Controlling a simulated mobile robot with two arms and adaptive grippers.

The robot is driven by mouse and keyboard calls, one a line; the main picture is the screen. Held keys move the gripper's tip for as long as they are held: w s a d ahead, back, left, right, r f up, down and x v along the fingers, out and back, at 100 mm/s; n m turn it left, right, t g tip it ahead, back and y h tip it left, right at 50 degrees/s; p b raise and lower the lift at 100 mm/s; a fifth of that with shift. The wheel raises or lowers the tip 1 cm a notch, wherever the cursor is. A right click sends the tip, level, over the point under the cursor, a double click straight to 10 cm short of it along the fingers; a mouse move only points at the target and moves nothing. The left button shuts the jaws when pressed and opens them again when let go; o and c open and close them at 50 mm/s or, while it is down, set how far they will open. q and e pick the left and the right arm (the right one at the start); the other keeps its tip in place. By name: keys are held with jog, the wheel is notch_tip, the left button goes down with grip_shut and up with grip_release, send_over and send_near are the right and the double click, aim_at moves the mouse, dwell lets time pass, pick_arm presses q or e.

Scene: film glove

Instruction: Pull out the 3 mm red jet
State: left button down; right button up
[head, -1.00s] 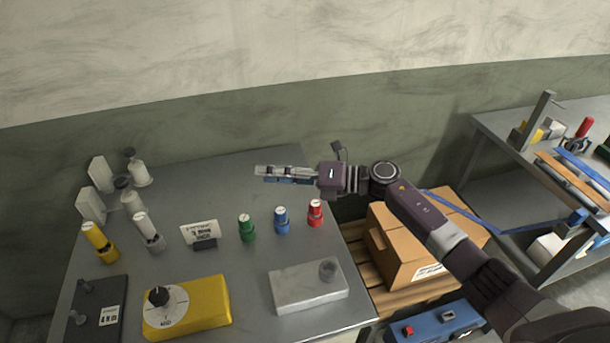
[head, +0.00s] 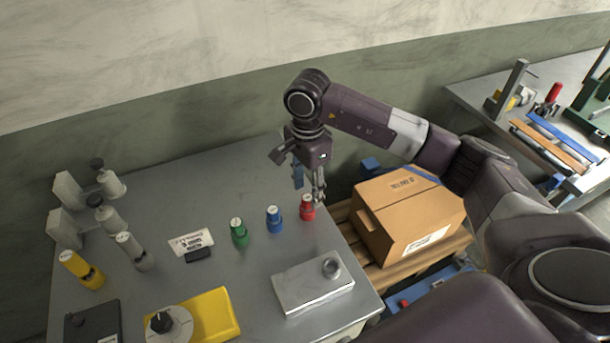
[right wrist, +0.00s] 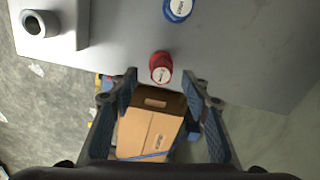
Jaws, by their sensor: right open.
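The red jet (head: 307,209) stands upright near the right edge of the grey table (head: 235,180). It also shows in the right wrist view (right wrist: 161,68), its pale printed cap facing the camera. My right gripper (head: 309,190) points down close to the red jet, its fingers open. In the right wrist view, the red jet lies just beyond the gap between the fingertips, with nothing gripped. Whether a finger touches it I cannot tell. The blue jet (head: 274,219) and green jet (head: 239,232) stand in a row to its left. My left gripper is out of view.
A grey block with a round socket (head: 300,285) lies in front of the jets. A label stand (head: 192,243), a yellow box with a dial (head: 215,312) and several bottles are further left. A cardboard box (head: 405,215) sits beside the table on a pallet.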

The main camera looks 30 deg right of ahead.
aim_at(307, 198)
notch_tip(307, 198, down, 3)
jog(key=shift+w+f+p, duration=0.1)
jog(key=shift+f+p, duration=0.1)
jog(key=shift+p, duration=0.25)
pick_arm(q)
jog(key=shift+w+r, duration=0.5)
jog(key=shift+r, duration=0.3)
pick_arm(e)
jog(key=shift+f, duration=0.4)
jog(key=shift+c, duration=0.2)
grip_shut()
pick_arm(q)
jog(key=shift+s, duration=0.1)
pick_arm(e)
jog(key=shift+r, duration=0.4)
jog(key=shift+r, duration=0.15)
